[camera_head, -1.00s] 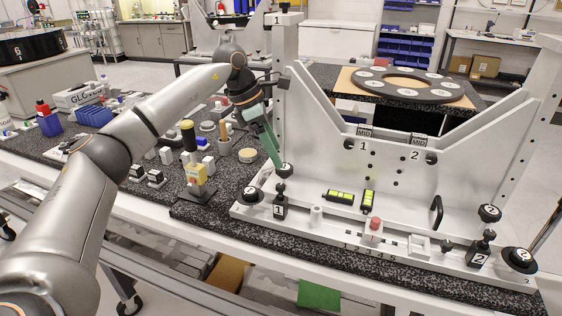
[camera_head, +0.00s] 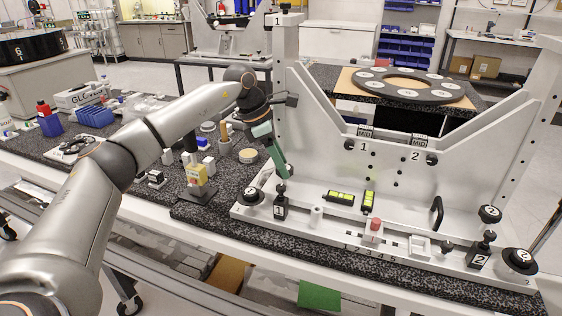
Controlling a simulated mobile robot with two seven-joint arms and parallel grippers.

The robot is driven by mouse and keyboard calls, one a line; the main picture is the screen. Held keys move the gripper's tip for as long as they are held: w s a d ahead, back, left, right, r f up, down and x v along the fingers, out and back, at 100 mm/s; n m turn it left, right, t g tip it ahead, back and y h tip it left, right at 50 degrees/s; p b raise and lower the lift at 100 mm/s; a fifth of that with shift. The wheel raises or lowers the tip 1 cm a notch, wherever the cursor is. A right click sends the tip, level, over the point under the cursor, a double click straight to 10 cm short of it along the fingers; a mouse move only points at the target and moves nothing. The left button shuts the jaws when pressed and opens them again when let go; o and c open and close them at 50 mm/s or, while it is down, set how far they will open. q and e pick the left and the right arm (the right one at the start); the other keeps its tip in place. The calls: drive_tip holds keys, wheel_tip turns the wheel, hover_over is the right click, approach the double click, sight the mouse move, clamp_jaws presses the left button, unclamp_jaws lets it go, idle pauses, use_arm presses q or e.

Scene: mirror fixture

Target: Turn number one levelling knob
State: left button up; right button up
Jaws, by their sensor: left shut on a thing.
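My left gripper (camera_head: 284,172) comes in from the left with its green fingers pointing down. A wider black knob marked 1 (camera_head: 251,194) sits just left of the post on the base plate, apart from the fingers. My right gripper is out of view.
The white fixture frame (camera_head: 390,190) stands directly right of the gripper. Two spirit levels (camera_head: 340,197) with yellow-green vials lie on its base. A yellow-topped block (camera_head: 196,180) and a round disc (camera_head: 248,155) stand left of the gripper on the granite table.

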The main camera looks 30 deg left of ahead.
use_arm(q)
clamp_jaws()
drive_tip(key=shift+n, duration=0.4)
drive_tip(key=n, duration=0.1)
drive_tip(key=n+t, duration=0.1)
drive_tip(key=shift+s+d+n+y+p, duration=0.15)
drive_tip(key=shift+n+y+p, duration=0.2)
drive_tip(key=shift+n+y, duration=0.05)
drive_tip(key=n+y, duration=0.1)
drive_tip(key=n, duration=0.2)
drive_tip(key=shift+d+n+t, duration=0.15)
drive_tip(key=shift+n+t, duration=0.15)
drive_tip(key=n+y, duration=0.1)
drive_tip(key=n, duration=0.2)
drive_tip(key=shift+d+n+y, duration=0.15)
drive_tip(key=shift+n+y, duration=0.15)
drive_tip(key=shift+y, duration=0.1)
drive_tip(key=shift+d+n+y, duration=0.1)
drive_tip(key=shift+n+y, duration=0.7)
drive_tip(key=shift+n, duration=1.2)
